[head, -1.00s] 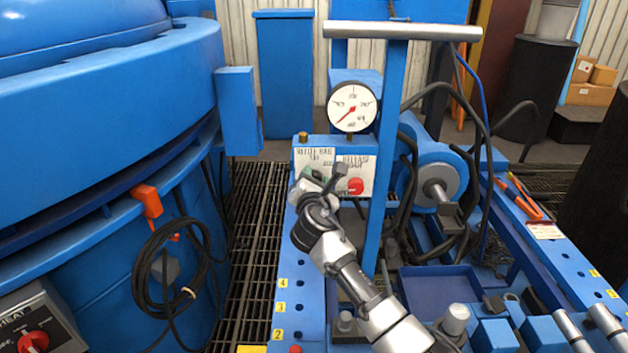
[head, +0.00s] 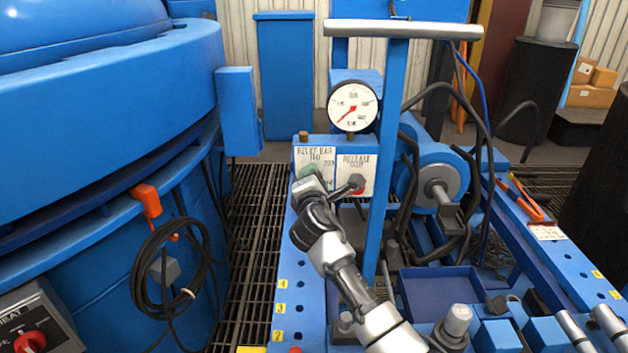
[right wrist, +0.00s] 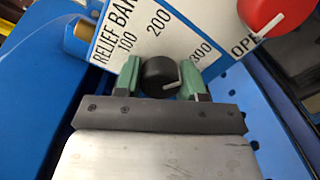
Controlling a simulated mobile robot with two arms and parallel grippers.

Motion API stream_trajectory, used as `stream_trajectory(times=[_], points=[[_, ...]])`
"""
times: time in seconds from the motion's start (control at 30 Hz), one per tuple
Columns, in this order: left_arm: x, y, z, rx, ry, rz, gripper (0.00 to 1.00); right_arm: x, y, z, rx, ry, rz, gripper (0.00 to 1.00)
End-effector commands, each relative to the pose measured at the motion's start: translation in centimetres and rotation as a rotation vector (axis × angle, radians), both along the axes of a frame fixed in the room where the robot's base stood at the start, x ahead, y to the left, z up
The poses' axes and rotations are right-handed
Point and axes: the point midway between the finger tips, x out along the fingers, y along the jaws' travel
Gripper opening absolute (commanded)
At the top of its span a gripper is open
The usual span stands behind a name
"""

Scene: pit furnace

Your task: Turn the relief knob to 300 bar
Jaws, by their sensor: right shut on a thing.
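The black relief knob (right wrist: 160,77) shows in the right wrist view below the white relief panel (right wrist: 150,45), which is marked 100, 200 and 300. My right gripper (right wrist: 163,78) has its green fingers on either side of the knob and is shut on it. A pale pointer line shows on the knob's right part, but I cannot tell its exact reading. In the head view my right gripper (head: 310,174) is at the relief panel, and its body hides the knob. My left gripper is in neither view.
A blue upright post (head: 385,150) rises just right of my arm.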

Motion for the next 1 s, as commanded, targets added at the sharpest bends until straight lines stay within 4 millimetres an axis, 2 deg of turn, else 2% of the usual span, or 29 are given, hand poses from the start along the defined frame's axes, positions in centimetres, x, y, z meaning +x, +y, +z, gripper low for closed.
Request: stream_trajectory(times=[0.23,0.27,0.4,0.77,0.87,1.0], points=[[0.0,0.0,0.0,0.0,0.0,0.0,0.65,0.0,0.0,-0.2,0.003,0.004,0.0,0.16],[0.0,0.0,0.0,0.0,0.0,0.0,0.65,0.0,0.0,-0.2,0.003,0.004,0.0,0.43],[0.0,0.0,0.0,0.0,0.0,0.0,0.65,0.0,0.0,-0.2,0.002,0.003,-0.001,0.64],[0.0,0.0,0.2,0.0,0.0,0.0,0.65,-0.4,0.0,0.0,0.0,0.002,0.0,0.65],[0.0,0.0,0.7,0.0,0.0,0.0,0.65,-1.5,0.0,0.0,0.001,0.002,0.0,0.65],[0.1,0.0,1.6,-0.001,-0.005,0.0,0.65,-4.1,0.0,0.1,0.001,0.003,0.001,0.65]])
